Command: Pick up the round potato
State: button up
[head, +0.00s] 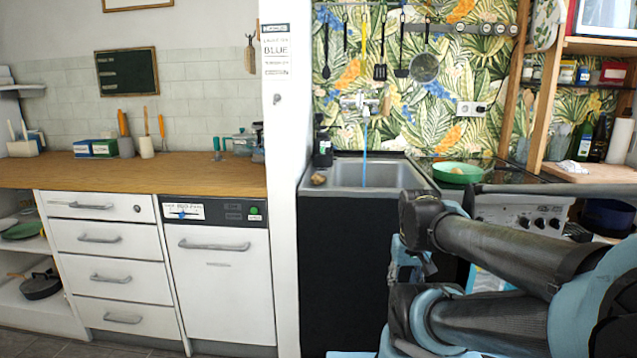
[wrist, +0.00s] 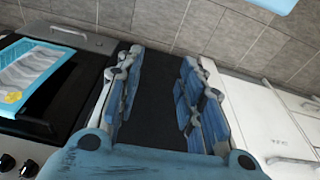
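A small brown round potato (head: 319,180) lies on the left rim of the metal sink (head: 375,174) in the head view, beside a dark bottle. I do not make it out in the wrist view. My gripper (wrist: 158,98) shows in the wrist view with its two blue fingers wide apart and nothing between them. Beyond the fingers is a dark front panel, with floor tiles further off. In the head view my folded arm is at the right, low in front of the sink and stove; the fingers are not clear there. The gripper is well away from the potato.
A dark bottle (head: 323,149) stands just behind the potato. A white pillar (head: 285,180) rises left of the sink. A green pan (head: 457,173) sits on the stove at right. A wooden counter (head: 130,175) runs along the left; floor shows at lower left.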

jog(key=o, duration=0.7)
notch_tip(320, 180, up, 2)
jog(key=shift+a+r, duration=0.1)
jog(key=shift+a, duration=0.05)
notch_tip(320, 180, up, 31)
jog(key=n+y, duration=0.3)
jog(key=n, duration=0.7)
send_over(319, 174)
jog(key=s+d, duration=0.4)
jog(key=d, duration=0.1)
jog(key=shift+t, duration=0.3)
jog(key=x, duration=1.7)
jog(key=shift+w+a+r, duration=0.1)
jog(key=shift+a, duration=0.25)
